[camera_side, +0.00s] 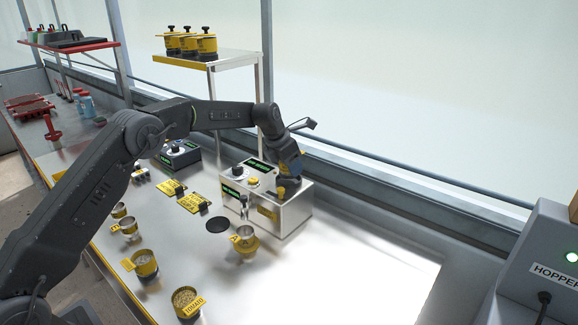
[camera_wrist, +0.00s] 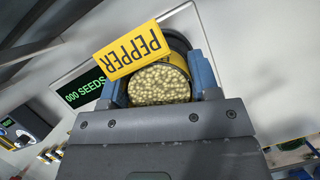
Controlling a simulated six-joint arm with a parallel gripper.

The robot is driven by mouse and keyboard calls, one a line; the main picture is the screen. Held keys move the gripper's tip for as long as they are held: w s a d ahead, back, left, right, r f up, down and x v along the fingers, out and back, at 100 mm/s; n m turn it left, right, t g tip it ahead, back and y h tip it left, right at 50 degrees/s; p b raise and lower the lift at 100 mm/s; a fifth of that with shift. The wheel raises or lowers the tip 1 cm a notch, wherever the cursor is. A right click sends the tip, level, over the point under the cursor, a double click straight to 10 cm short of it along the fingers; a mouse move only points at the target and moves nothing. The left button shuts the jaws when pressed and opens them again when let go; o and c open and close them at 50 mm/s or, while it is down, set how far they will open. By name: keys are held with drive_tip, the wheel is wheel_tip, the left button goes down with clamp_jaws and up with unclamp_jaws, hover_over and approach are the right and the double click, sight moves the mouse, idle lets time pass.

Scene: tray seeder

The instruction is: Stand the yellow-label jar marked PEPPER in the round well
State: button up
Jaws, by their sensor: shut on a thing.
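The PEPPER jar (camera_wrist: 160,85) is between the blue fingers of my gripper (camera_wrist: 160,72) in the wrist view. Its yellow label (camera_wrist: 131,49) reads upside down there, and pale round seeds fill its open top. In the side view my gripper (camera_side: 289,172) points down over the silver box (camera_side: 297,208) with green displays; I cannot clearly make out the held jar there. A dark round spot (camera_side: 218,224) on the bench, left of the box, may be the round well.
A yellow jar (camera_side: 245,243) stands in front of the box. The TOMATO jar (camera_side: 186,303) and other yellow jars line the front left. A hopper unit (camera_side: 545,265) is at the right. A shelf (camera_side: 215,60) stands behind. The bench right of the box is clear.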

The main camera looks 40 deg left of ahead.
sight(289, 174)
wheel_tip(289, 174, up, 6)
drive_tip(key=shift+f, duration=0.1)
wheel_tip(289, 174, down, 6)
drive_tip(key=shift+r, duration=0.1)
drive_tip(key=shift+f, duration=0.95)
drive_tip(key=shift+f, duration=0.8)
idle(0.6)
drive_tip(key=shift+r, duration=2)
drive_tip(key=shift+f, duration=0.35)
